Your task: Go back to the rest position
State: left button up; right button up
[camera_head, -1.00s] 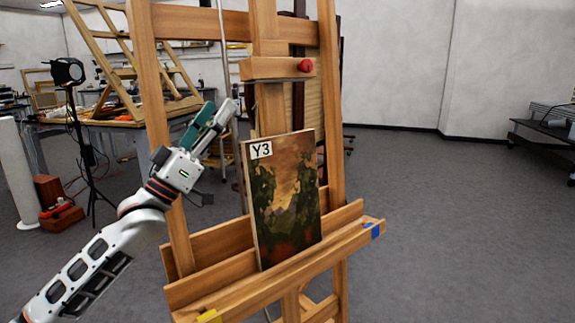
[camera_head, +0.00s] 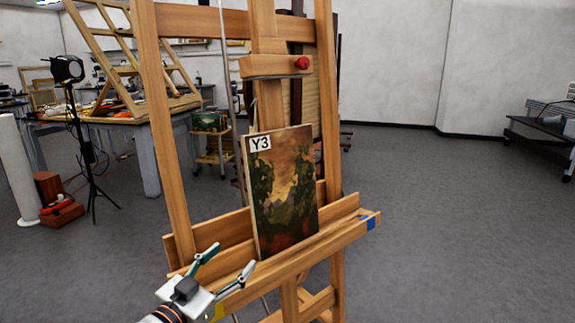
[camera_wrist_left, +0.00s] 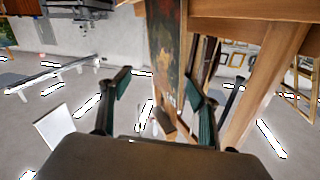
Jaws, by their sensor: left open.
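My left gripper (camera_head: 226,269) is low at the left end of the easel's ledge, with its two fingers spread and nothing between them. In the left wrist view its fingers (camera_wrist_left: 158,108) also stand apart and empty. The painting (camera_head: 285,205), labelled Y3, leans upright on the easel ledge, to the right of and above the gripper. Part of the painting (camera_wrist_left: 166,45) shows beyond the fingers in the left wrist view. My right gripper is not in view.
The wooden easel (camera_head: 172,130) stands close in front, its ledge (camera_head: 318,246) reaching right with a blue mark at its end. A lamp on a tripod (camera_head: 68,70) and a worktable (camera_head: 150,165) are behind at left. Open grey floor (camera_head: 430,240) lies to the right.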

pick_arm(q)
jog(key=s+a+f+g+y, duration=0.2)
jog(key=s+a+f+y, duration=0.3)
jog(key=f, duration=0.5)
jog(key=s+a+f+g+y, duration=0.2)
jog(key=s+a+f+g, duration=0.15)
jog(key=s+a, duration=0.4)
jog(key=s+a+f+g+y, duration=0.25)
jog(key=s+a+f, duration=0.25)
jog(key=s, duration=0.5)
jog(key=s+a+f+g+y, duration=0.2)
jog(key=s+a+f+y, duration=0.15)
jog(key=s+a, duration=0.4)
jog(key=d+f+n+t+h, duration=0.1)
jog(key=d+f+h, duration=0.3)
jog(key=d, duration=0.5)
jog(key=d+f+n+t+h+p, duration=0.1)
jog(key=d+f+t+h, duration=0.2)
jog(key=d+f, duration=0.6)
jog(key=shift+w+h, duration=0.35)
jog(key=shift+h, duration=0.15)
jog(key=shift+d, duration=0.1)
